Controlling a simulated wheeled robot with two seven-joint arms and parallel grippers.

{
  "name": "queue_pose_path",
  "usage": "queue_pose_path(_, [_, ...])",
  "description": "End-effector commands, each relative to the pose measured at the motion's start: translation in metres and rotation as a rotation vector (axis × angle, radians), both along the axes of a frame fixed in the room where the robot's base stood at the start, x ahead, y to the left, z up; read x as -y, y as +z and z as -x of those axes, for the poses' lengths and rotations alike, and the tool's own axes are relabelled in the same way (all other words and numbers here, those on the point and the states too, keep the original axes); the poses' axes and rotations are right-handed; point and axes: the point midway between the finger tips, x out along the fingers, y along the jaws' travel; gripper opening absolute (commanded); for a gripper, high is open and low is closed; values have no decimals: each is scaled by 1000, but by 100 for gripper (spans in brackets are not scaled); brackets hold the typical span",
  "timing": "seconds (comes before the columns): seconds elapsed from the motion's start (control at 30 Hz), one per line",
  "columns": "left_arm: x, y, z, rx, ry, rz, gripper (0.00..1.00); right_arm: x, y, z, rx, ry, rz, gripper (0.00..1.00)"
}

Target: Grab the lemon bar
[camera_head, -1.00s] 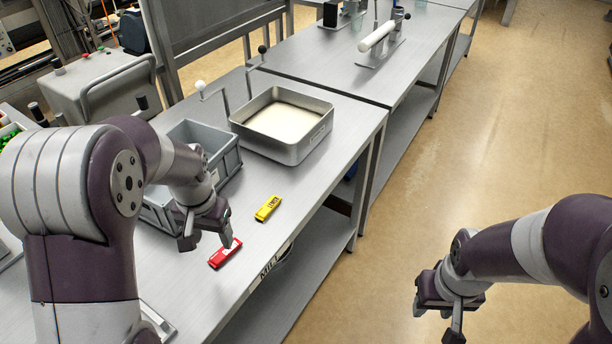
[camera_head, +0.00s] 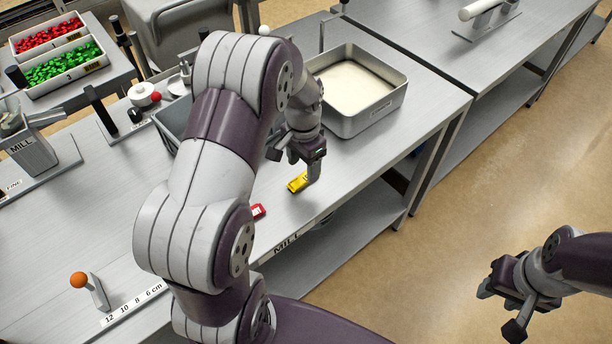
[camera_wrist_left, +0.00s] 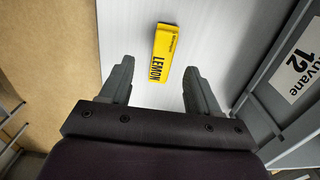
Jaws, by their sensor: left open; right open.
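The lemon bar (camera_head: 298,182) is a small yellow wrapped bar lying on the steel table (camera_head: 345,170) near its front edge. In the left wrist view the lemon bar (camera_wrist_left: 161,54), marked LEMON, lies just beyond and between my open fingertips, apart from them. My left gripper (camera_head: 295,158) is open and empty close by the bar in the head view; in the wrist view its fingers (camera_wrist_left: 158,80) point at the bar. My right gripper (camera_head: 500,308) is open and empty over the floor at the right.
A red bar (camera_head: 258,211) lies on the table, partly behind my left arm. A grey crate (camera_head: 172,120) is mostly hidden by that arm. A metal pan (camera_head: 382,117) with pale contents stands behind the lemon bar. Bins of red and green pieces (camera_head: 62,68) stand at the upper left.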

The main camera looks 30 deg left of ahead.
Motion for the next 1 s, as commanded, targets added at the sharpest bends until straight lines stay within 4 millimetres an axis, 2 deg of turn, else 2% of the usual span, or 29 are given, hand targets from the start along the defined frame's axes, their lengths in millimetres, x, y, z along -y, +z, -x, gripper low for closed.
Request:
queue_pose_path(0.1, [-2,-21,-2,-7,1,2,62,0,9,0,1,0,0,43])
queue_pose_path(0.2, [-3,-38,-3,-4,1,0,62,0,10,0,1,0,0,43])
queue_pose_path(0.3, [-3,-45,-4,-1,1,1,62,0,10,0,1,0,0,43])
queue_pose_path(0.47, [-3,-46,-4,0,1,0,62,0,9,0,0,0,0,43])
queue_pose_path(0.53, [-3,-45,-4,-1,1,0,45,0,9,0,0,0,0,43])
queue_pose_path(0.67, [-3,-45,-4,-1,1,1,3,0,9,0,0,0,0,43])
queue_pose_path(1.0, [-3,-43,-4,0,1,0,1,0,9,0,0,0,0,43])
